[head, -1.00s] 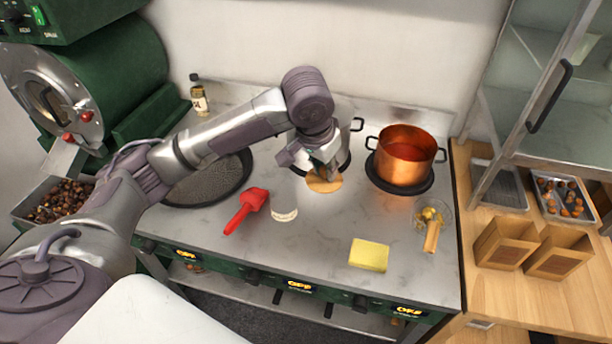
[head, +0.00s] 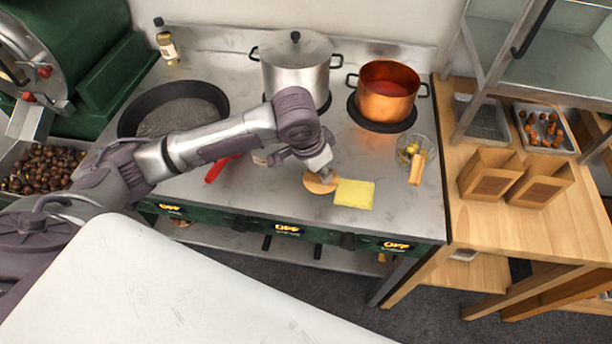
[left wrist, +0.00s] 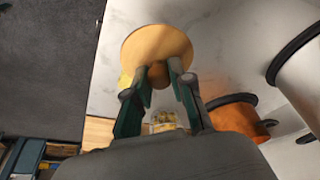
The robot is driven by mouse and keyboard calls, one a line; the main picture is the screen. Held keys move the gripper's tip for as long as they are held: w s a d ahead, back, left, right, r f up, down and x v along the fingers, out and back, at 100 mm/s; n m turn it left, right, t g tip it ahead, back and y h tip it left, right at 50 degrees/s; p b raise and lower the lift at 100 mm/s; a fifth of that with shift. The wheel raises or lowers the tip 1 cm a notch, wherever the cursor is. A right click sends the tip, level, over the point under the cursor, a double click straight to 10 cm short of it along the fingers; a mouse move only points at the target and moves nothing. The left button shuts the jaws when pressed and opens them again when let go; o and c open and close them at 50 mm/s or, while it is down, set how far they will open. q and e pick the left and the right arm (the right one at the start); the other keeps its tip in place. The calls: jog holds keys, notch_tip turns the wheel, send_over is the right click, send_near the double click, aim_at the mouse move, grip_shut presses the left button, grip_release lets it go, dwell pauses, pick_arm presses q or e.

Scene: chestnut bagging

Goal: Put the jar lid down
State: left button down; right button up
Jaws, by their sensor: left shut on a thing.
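The jar lid (head: 313,185) is a round, light wooden disc. It is low over the front of the counter, just left of the yellow sponge (head: 356,194). I cannot tell whether it touches the counter. My left gripper (head: 324,173) is above the lid and shut on its knob. In the left wrist view the lid's disc (left wrist: 157,45) lies beyond the fingertips (left wrist: 158,74), with the round knob between them. The jar is mostly hidden behind my left arm; only a small pale part shows. My right gripper is not in view.
A steel pot (head: 296,72) and a copper pot (head: 386,92) stand behind. A glass bowl (head: 415,150) is right of the sponge. A red-handled tool (head: 216,170) and a dark pan (head: 140,112) are left. The counter's front edge is close to the lid.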

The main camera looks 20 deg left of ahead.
aim_at(308, 171)
pick_arm(q)
jog(key=a, duration=0.1)
jog(key=a+f, duration=0.2)
jog(key=shift+w+a, duration=0.3)
jog(key=shift+a, duration=0.05)
jog(key=shift+a+f, duration=0.1)
jog(key=shift+f, duration=0.2)
jog(key=shift+f+p, duration=0.6)
jog(key=shift+f, duration=1.3)
jog(key=shift+f, duration=0.1)
jog(key=c, duration=1)
grip_release()
jog(key=v, duration=1.2)
jog(key=shift+b, duration=0.4)
